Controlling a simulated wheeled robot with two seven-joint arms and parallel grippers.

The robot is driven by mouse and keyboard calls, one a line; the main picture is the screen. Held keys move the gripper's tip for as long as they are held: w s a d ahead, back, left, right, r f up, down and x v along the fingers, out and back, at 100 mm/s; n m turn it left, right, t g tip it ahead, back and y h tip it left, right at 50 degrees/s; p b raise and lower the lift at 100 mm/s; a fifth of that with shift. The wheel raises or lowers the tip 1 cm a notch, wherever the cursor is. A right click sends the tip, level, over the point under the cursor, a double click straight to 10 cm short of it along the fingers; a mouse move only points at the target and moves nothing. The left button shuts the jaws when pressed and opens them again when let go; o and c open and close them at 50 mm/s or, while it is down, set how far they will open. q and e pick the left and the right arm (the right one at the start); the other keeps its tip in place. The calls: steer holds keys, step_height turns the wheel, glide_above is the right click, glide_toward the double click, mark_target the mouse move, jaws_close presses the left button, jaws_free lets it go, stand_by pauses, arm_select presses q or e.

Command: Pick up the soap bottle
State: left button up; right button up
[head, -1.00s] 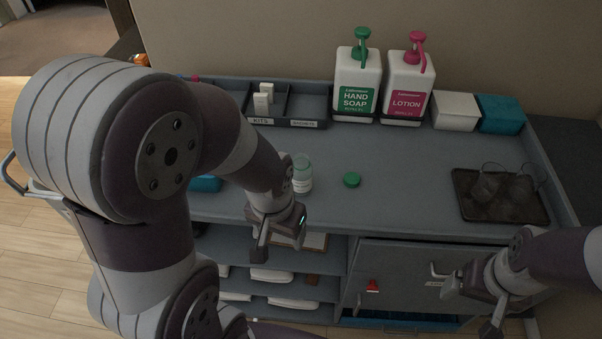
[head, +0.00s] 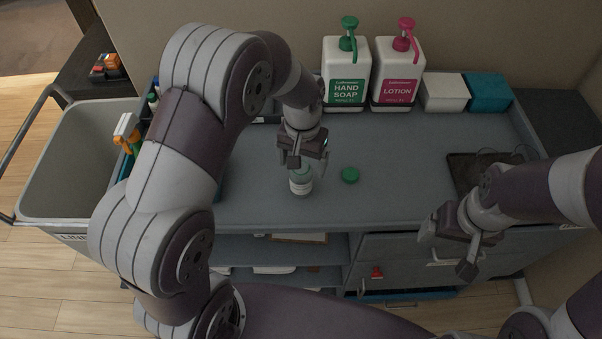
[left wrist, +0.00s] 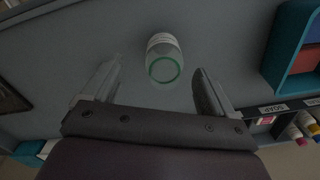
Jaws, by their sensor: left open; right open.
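A small clear bottle (head: 300,184) with a white label and a greenish open top stands upright on the grey cart top. In the left wrist view the bottle (left wrist: 164,58) shows from above, its green rim between and beyond the fingers. My left gripper (head: 303,162) is open, just above and behind the bottle, pointing down, with nothing held. A green cap (head: 350,175) lies to the bottle's right. A larger white hand soap pump bottle (head: 346,75) with a green pump stands at the back. My right gripper (head: 446,252) is open and empty at the cart's front right.
A white lotion pump bottle (head: 398,75) stands beside the hand soap. White (head: 444,92) and teal (head: 489,92) boxes sit at the back right. A dark tray (head: 462,172) with glasses is partly hidden by my right arm. The middle right of the top is clear.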

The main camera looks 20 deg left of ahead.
mark_target(302, 175)
arm_select(q)
steer(key=f, duration=0.1)
steer(key=w+a+f+p, duration=0.1)
steer(key=f, duration=0.1)
steer(key=w+f, duration=0.1)
steer(key=shift+a+f+p, duration=0.15)
steer(key=shift+a+p, duration=0.05)
steer(key=shift+p, duration=0.15)
step_height(302, 175, down, 3)
steer(key=shift+s+d+r+p, duration=0.1)
steer(key=shift+d+r+p, duration=0.05)
steer(key=shift+p, duration=0.25)
steer(key=shift+s+d+f, duration=0.2)
steer(key=shift+d+f, duration=0.1)
steer(key=shift+d, duration=0.05)
steer(key=shift+w+a+f, duration=0.1)
steer(key=shift+w+a, duration=0.1)
steer(key=shift+a, duration=0.1)
steer(key=c, duration=0.9)
steer(key=shift+c, duration=0.7)
steer(key=shift+s+d, duration=0.1)
steer(key=shift+d, duration=0.05)
arm_select(e)
steer(key=shift+w+a+r, duration=0.3)
steer(key=shift+r, duration=0.35)
steer(key=shift+w+a+r, duration=0.25)
steer(key=shift+r, duration=0.35)
